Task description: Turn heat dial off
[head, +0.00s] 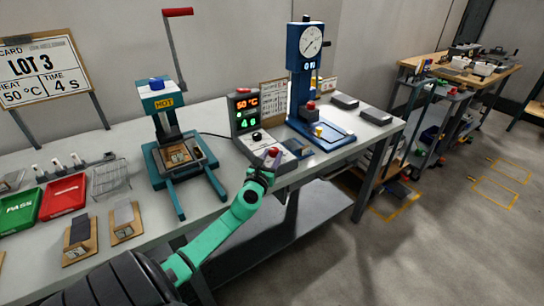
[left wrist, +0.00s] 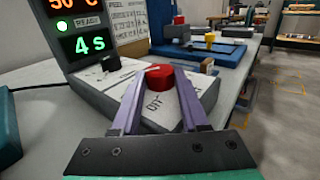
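The heat controller (head: 245,114) stands on the bench, its display lit with 50 °C and 4 s; the readout (left wrist: 86,32) also shows in the left wrist view. On its pale front panel are a black knob with a white pointer (left wrist: 110,63) and a red knob (left wrist: 159,77). Which one is the heat dial I cannot read; the panel lettering is partly hidden. My left gripper (head: 270,157) is over the panel's front. In the left wrist view its purple fingers (left wrist: 159,72) are apart, one each side of the red knob; contact is unclear. My right gripper is not in view.
A teal press marked HOT (head: 158,101) stands left of the controller, and a blue gauge press (head: 303,75) stands right. Green (head: 18,211) and red (head: 63,197) trays and a wire rack (head: 110,178) sit at the left. The bench's front edge (head: 330,160) is close.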

